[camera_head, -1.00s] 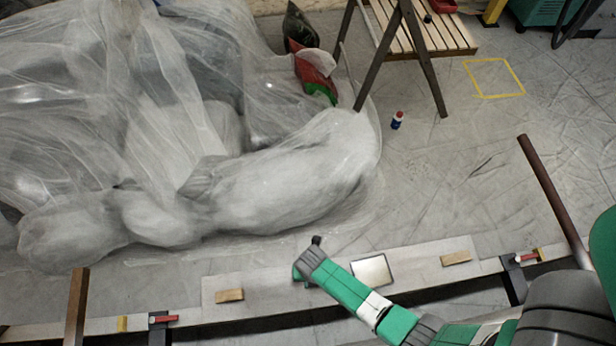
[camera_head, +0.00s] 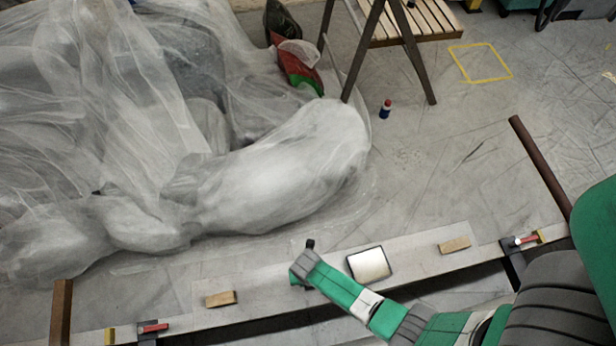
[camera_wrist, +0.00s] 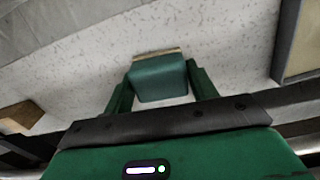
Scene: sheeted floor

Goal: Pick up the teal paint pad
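The teal paint pad (camera_wrist: 160,80) lies on the pale speckled board in the wrist view, a block with a thin tan edge on its far side. My gripper (camera_wrist: 160,84) has its two green fingers on either side of the pad, with narrow gaps showing near their bases. It looks open, and I cannot see whether the fingertips touch the pad. In the head view my gripper (camera_head: 303,284) is low over the board, and my wrist hides the pad.
The long board (camera_head: 420,255) also bears a tray with a pale face (camera_head: 369,264) and wooden blocks (camera_head: 221,298) (camera_head: 455,245). Clamps (camera_head: 152,328) (camera_head: 520,241) stand at its ends. Plastic sheeting (camera_head: 280,180) covers a bulky heap behind. A bottle (camera_head: 385,109) stands on the floor.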

